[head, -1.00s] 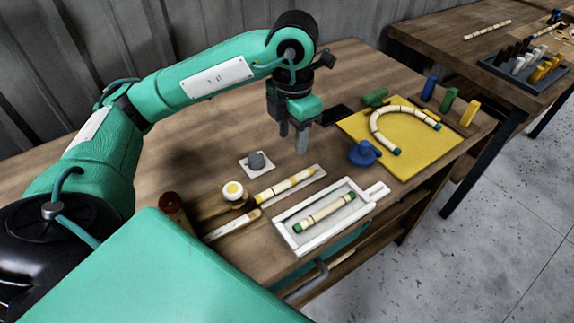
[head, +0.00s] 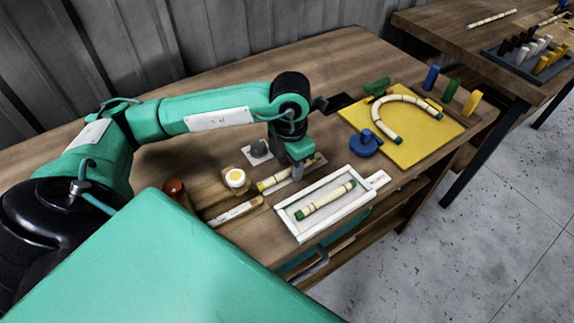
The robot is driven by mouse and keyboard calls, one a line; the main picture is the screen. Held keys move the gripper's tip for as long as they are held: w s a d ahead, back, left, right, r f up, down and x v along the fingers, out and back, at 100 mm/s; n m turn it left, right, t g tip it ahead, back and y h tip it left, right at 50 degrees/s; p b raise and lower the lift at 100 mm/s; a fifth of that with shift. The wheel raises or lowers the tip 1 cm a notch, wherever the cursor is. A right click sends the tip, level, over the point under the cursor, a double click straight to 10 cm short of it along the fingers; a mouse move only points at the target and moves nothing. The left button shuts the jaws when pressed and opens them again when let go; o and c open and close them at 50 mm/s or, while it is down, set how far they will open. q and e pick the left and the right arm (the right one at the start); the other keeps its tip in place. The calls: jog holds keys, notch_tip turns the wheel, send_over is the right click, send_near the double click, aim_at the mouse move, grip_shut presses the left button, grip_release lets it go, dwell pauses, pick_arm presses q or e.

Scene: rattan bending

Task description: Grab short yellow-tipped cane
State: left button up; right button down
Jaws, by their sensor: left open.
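The short yellow-tipped cane (head: 270,184) is a cream rod with yellow parts. It lies on a pale strip in the middle of the table's front half, between the jar and the white tray. My left gripper (head: 297,173) is low over the right part of this cane and hides some of it. Its jaws are open. I cannot tell whether the fingers touch the cane. My right gripper is not in view.
A white tray (head: 291,234) with a green-tipped cane (head: 326,201) stands just right of the gripper. A yellow board (head: 411,156) with a bent cane (head: 378,113) lies further right.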

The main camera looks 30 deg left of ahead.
pick_arm(q)
jog(key=shift+f, duration=0.5)
jog(key=shift+c, duration=0.3)
grip_shut()
jog(key=shift+r, duration=0.2)
